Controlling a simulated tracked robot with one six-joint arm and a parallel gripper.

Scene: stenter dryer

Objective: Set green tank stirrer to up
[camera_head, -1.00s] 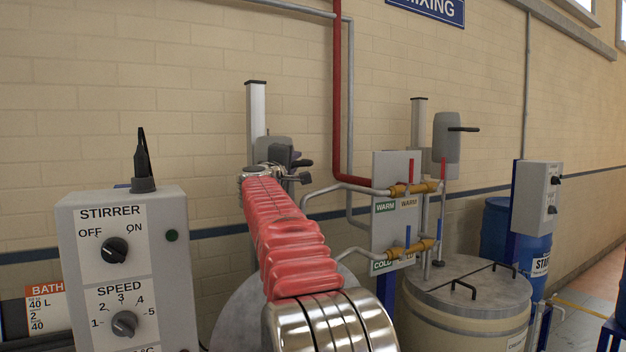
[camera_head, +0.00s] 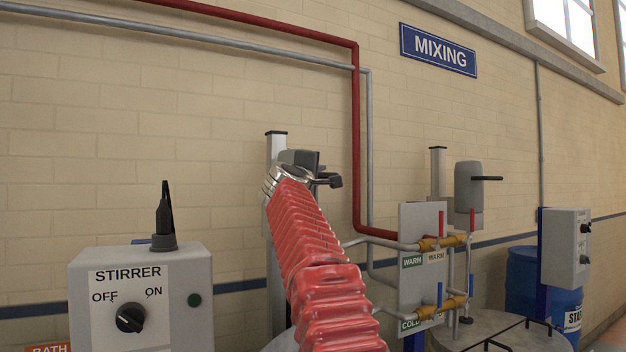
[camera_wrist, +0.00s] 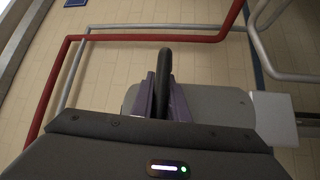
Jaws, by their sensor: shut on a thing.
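The stirrer's grey motor housing (camera_wrist: 212,108) is in front of my gripper (camera_wrist: 163,100) in the wrist view. The purple fingers are shut on its dark handle (camera_wrist: 165,62), which sticks out beyond their tips. In the head view, my red-sleeved arm reaches to the left stirrer post (camera_head: 276,185), and the held housing is near the post's top. My arm and wrist partly hide the housing and the post there. The tank below is mostly hidden, and its colour cannot be told.
A second stirrer (camera_head: 468,187) stands on a post to the right. Between them is a valve panel (camera_head: 408,275) with red and blue handles. Pipes (camera_head: 357,130) run along the wall. A stirrer control box (camera_head: 185,285) stands front left. A blue drum (camera_head: 522,280) is at the right.

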